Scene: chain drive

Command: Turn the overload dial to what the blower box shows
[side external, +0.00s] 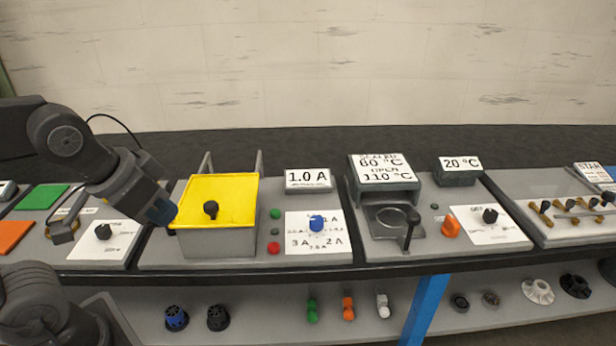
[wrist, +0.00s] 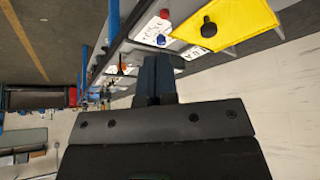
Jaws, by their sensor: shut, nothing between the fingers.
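The overload dial (side external: 317,222) is a blue knob on a white plate (side external: 296,243) marked 1 A, 2 A, 3 A and another small value; its exact pointing is too small to tell. It also shows in the wrist view (wrist: 162,40). Behind it a grey box with a white sign (side external: 307,177) reads 1.0 A, with a smaller line I cannot read. The yellow-lidded box (side external: 218,240) stands left of the dial, with a black knob on its lid (side external: 235,190). My gripper (side external: 165,214) is shut and empty at that box's left side, away from the dial.
A green button (side external: 275,213) and a red button (side external: 274,248) sit between the yellow-lidded box and the dial plate. A grey machine with a 110 °C sign (side external: 387,175) and an orange knob (side external: 450,226) stand right. A lower shelf holds several small parts.

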